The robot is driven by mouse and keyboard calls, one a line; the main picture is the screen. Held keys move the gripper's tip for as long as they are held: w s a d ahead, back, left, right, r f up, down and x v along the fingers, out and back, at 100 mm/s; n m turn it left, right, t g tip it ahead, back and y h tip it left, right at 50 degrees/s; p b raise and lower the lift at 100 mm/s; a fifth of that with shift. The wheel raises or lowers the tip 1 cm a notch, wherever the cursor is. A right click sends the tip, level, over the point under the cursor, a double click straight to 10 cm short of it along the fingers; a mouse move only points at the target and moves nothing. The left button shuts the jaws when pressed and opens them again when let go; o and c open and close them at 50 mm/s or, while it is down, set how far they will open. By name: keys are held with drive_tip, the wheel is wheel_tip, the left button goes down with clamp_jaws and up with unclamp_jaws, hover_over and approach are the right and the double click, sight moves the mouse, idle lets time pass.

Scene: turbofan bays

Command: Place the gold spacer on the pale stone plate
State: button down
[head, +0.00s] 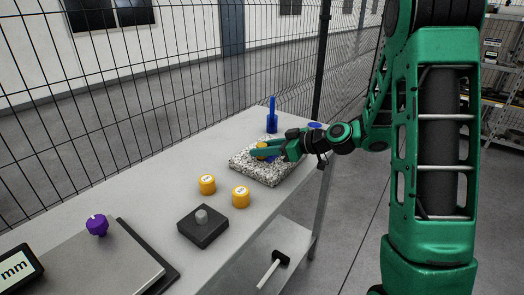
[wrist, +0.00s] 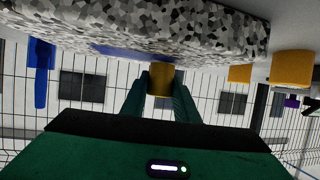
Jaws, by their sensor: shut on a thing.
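The pale stone plate (head: 262,177) is a thick speckled grey-white slab near the far end of the bench; its speckled surface fills the top of the wrist view (wrist: 180,30), which looks upside down. My gripper (head: 262,151) is over the plate, with its fingers level. In the wrist view my gripper (wrist: 160,88) is shut on the gold spacer (wrist: 160,79), a small yellow-gold cylinder. The spacer is partly hidden by the fingers in the head view. I cannot tell whether its underside touches the plate. A blue patch (wrist: 118,50) shows on the plate beside the spacer.
Two similar yellow cylinders (head: 207,184) (head: 240,196) stand in front of the plate. A dark block with a grey peg (head: 203,228), a purple knob (head: 97,225) and a grey flat plate (head: 105,268) are nearer. A blue bottle-like object (head: 272,118) stands behind.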

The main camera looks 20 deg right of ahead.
drive_tip(key=shift+f, duration=0.3)
drive_tip(key=c, duration=1.4)
unclamp_jaws()
drive_tip(key=shift+r, duration=0.1)
drive_tip(key=shift+d+r, duration=0.15)
drive_tip(key=shift+d, duration=0.05)
drive_tip(key=v, duration=1.1)
drive_tip(key=shift+s+d, duration=0.2)
drive_tip(key=shift+s, duration=0.15)
drive_tip(key=s+d+f+m+g+h, duration=0.1)
drive_tip(key=s+d+m+g+h, duration=0.2)
drive_tip(key=s, duration=0.7)
drive_tip(key=s+d+f+m+g+h, duration=0.1)
drive_tip(key=s+d+m+g+h, duration=0.2)
drive_tip(key=s+m, duration=0.4)
drive_tip(key=s+d+f+m+g+h, duration=0.2)
drive_tip(key=s+m, duration=0.3)
drive_tip(key=s, duration=0.9)
drive_tip(key=shift+s+d+g+h, duration=0.15)
drive_tip(key=shift+d+g+h, duration=0.15)
drive_tip(key=shift+d+g, duration=0.15)
drive_tip(key=shift+s+d+g+h, duration=0.2)
drive_tip(key=shift+d+g+h, duration=0.15)
drive_tip(key=shift+d, duration=0.1)
